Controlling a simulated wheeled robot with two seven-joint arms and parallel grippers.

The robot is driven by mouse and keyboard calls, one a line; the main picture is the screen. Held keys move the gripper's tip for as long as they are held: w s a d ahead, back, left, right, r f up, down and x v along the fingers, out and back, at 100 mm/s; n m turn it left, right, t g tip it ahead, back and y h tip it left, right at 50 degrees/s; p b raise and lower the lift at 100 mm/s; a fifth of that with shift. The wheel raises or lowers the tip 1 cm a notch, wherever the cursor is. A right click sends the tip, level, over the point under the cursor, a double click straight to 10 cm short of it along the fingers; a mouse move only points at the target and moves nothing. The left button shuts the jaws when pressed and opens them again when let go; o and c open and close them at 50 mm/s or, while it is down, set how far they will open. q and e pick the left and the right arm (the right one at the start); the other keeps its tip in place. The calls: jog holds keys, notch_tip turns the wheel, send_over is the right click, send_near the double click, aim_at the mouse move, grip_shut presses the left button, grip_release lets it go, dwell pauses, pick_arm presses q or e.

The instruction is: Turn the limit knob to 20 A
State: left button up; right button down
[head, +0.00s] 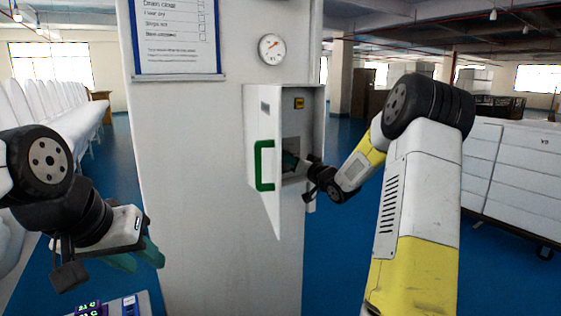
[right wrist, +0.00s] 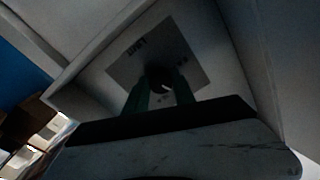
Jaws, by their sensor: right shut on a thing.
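The limit knob (right wrist: 158,77) is a small dark round knob with a light mark, on a grey plate (right wrist: 185,52) lettered LIMIT, seen in the right wrist view. The plate is inside an open white wall box (head: 316,110). My right gripper (right wrist: 158,96) has its green fingers on either side of the knob and is shut on it. In the head view the right gripper (head: 291,162) reaches into the box and hides the knob. The scale marks are too dark and small to read. My left gripper (head: 137,258) is at lower left, empty, its green fingers apart.
The box door (head: 262,120) with a green handle (head: 259,166) stands open left of my right gripper. A round gauge (head: 271,49) and a framed sheet (head: 178,60) are on the white column. A device with lit digits (head: 90,309) is at lower left.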

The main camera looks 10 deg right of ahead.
jog(key=m, duration=1.1)
jog(key=shift+s+a+m+h, duration=0.1)
jog(key=shift+m+h, duration=0.3)
jog(key=m, duration=0.5)
jog(key=shift+r+m, duration=0.15)
jog(key=shift+m, duration=0.15)
jog(key=m, duration=0.5)
jog(key=shift+r+m+h, duration=0.1)
jog(key=shift+m+h, duration=0.2)
jog(key=shift+m, duration=0.1)
jog(key=c, duration=1)
grip_release()
jog(key=shift+r, duration=0.1)
jog(key=shift+c, duration=0.2)
